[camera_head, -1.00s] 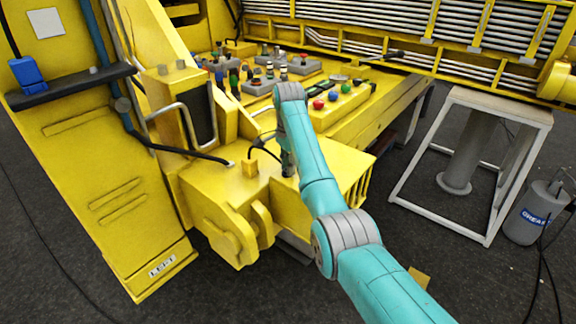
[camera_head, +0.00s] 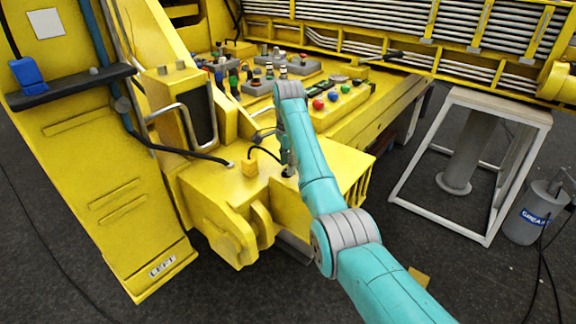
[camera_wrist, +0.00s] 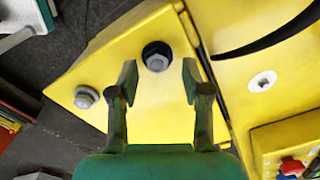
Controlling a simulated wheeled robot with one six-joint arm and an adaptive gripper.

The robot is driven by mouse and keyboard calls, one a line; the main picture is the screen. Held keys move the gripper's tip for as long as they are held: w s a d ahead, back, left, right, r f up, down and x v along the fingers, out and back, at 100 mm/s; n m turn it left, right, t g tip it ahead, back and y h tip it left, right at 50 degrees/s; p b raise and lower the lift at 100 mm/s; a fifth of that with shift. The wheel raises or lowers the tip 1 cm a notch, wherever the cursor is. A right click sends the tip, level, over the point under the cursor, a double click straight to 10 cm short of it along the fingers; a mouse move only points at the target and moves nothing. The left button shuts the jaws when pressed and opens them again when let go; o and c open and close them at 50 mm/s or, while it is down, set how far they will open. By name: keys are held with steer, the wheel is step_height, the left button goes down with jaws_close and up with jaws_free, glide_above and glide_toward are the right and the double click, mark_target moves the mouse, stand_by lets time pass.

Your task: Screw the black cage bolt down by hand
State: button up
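In the wrist view a grey hex bolt head with a black ring around it (camera_wrist: 157,57) sits on a yellow plate (camera_wrist: 110,65). It matches the black cage bolt best. My gripper (camera_wrist: 159,78) is open, with one green finger on each side of the bolt's line and nothing between the pads. The bolt head shows just beyond the fingertips, and I see no contact. How far down the bolt sits cannot be told. In the head view my gripper (camera_head: 288,160) points down over the yellow housing (camera_head: 325,165), with the bolt area mostly hidden.
A second grey bolt (camera_wrist: 86,97) is on the plate, left of the black-ringed one. A control panel with coloured knobs (camera_head: 335,97) lies behind. A white-framed stand (camera_head: 500,97) is at right.

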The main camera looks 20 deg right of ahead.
steer(key=shift+s+f, duration=0.1)
steer(key=shift+f, duration=0.15)
steer(key=shift+n, duration=0.3)
